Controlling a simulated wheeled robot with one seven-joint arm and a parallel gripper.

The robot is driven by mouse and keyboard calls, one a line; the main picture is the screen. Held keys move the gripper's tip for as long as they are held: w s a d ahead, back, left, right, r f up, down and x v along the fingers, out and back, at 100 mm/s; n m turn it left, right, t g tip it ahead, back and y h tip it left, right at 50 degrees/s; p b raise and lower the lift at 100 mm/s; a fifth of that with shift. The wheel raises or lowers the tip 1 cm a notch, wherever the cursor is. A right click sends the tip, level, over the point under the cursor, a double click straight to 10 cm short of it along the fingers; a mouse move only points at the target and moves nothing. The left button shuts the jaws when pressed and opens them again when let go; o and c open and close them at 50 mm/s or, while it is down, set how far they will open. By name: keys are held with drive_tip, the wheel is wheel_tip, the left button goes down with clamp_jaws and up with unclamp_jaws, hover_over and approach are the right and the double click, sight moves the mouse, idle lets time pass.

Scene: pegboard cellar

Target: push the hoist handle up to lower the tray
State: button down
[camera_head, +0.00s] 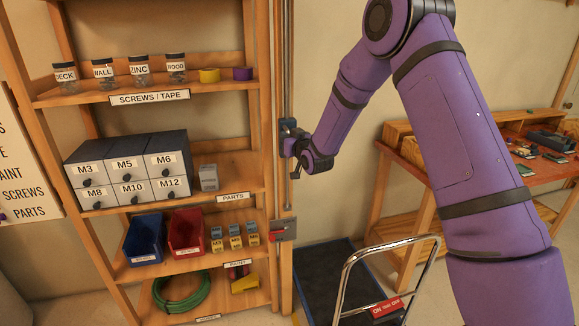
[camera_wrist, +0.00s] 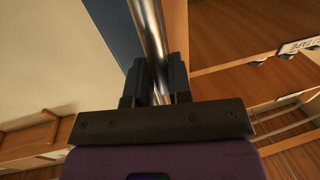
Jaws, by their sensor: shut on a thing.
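My gripper (camera_head: 290,139) is at the post beside the shelf's right side, about level with the drawer boxes. In the wrist view its two dark fingers (camera_wrist: 156,82) are shut on a shiny metal rod, which I take for the hoist handle (camera_wrist: 147,28). The fingers hide part of the rod. In the head view a thin rod (camera_head: 289,192) shows below the gripper. A small grey and red piece (camera_head: 283,230) sits lower on the post. I cannot tell for sure which thing is the hoist's tray.
The wooden shelf (camera_head: 226,166) on the left holds jars, tape, drawers, bins and a green hose. A trolley with a dark platform (camera_head: 325,268) and chrome handle stands on the floor below my arm. A workbench (camera_head: 481,160) with parts stands at right.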

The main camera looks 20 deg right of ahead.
wheel_tip(320, 180, up, 34)
drive_tip(key=shift+a+f, duration=0.25)
drive_tip(key=shift+a, duration=0.05)
drive_tip(key=shift+r, duration=0.1)
drive_tip(key=c, duration=1.4)
unclamp_jaws()
drive_tip(key=shift+o, duration=1.3)
drive_tip(key=shift+a, duration=0.15)
drive_tip(key=shift+d+f, duration=0.2)
drive_tip(key=shift+s, duration=0.1)
drive_tip(key=s+d, duration=0.2)
drive_tip(key=s, duration=0.8)
drive_tip(key=shift+s, duration=0.2)
